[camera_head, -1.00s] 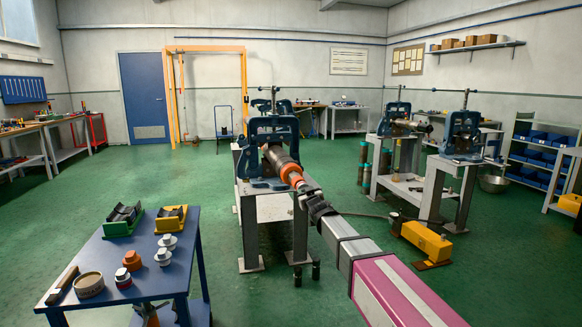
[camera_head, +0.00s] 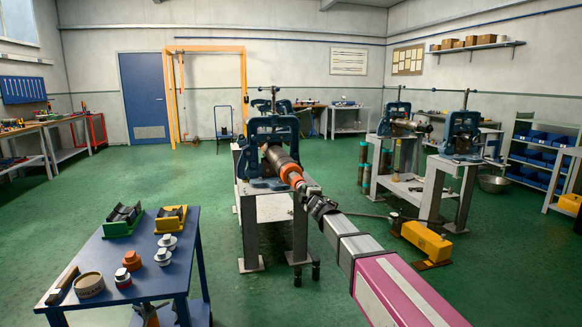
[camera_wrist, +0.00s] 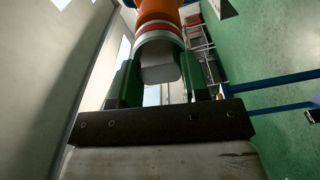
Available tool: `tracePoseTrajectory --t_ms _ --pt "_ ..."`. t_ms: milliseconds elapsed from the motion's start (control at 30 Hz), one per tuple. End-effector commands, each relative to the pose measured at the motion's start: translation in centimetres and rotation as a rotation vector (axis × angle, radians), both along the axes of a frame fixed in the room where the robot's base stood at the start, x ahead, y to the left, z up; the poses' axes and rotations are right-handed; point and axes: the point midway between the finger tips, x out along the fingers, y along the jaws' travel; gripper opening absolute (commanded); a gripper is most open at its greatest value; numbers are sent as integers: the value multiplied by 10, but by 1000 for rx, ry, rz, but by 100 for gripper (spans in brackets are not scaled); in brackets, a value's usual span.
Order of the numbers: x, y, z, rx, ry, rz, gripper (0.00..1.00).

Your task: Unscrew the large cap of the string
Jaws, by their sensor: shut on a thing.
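The string (camera_head: 281,160) is a dark pipe held in the blue vise (camera_head: 270,132) on a grey stand. It has an orange section (camera_head: 291,174) and slopes down to the right toward my gripper (camera_head: 311,190). In the wrist view, the cap (camera_wrist: 157,64) at its end is a grey block with flat sides, below red and white bands and an orange body (camera_wrist: 160,12). The green fingers of my gripper (camera_wrist: 160,80) stand on both sides of the block and are shut on it. The cap's threads are hidden.
A blue table (camera_head: 110,243) at the lower left bears several loose caps, a round tan container (camera_head: 89,285), and a green (camera_head: 121,222) and a yellow holder (camera_head: 171,220). Two more vises stand at the right, near a yellow box (camera_head: 426,240).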

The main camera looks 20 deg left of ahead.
Motion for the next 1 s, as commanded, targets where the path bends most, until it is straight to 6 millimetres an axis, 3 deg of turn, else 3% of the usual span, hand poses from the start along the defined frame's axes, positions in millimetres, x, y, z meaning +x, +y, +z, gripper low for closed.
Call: tracePoseTrajectory --t_ms 500,633,867,900,967,1000 --pt "-2 1 0 -861 -529 4 17" --pt "-2 1 0 -957 -588 4 17" --pt "-1 1 0 -968 -594 4 17" --pt "-1 1 0 -967 -593 4 48" --pt "-1 1 0 -967 -593 3 63" --pt "-1 1 0 -966 -593 3 63"
